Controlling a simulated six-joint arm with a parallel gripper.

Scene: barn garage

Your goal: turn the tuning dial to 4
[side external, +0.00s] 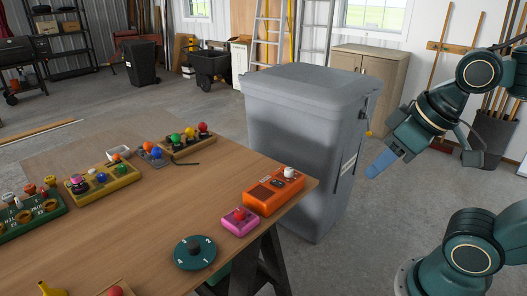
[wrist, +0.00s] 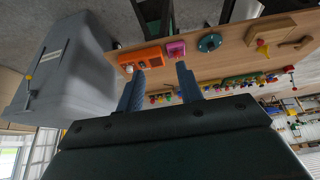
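A round dark green dial (side external: 194,252) with pale numbers around its face lies near the front edge of the wooden table. It also shows in the wrist view (wrist: 209,42). Its exact setting is too small to read. My gripper (side external: 378,167) hangs in the air to the right of the table, well apart from the dial. In the wrist view my gripper (wrist: 160,70) has its two blue fingers spread, with nothing between them.
A pink box (side external: 240,221) and an orange box (side external: 270,194) with a white knob (side external: 289,172) sit beside the dial. Other coloured knob boards stand farther left on the table (side external: 130,225). A large grey bin (side external: 300,130) stands behind the table's right corner.

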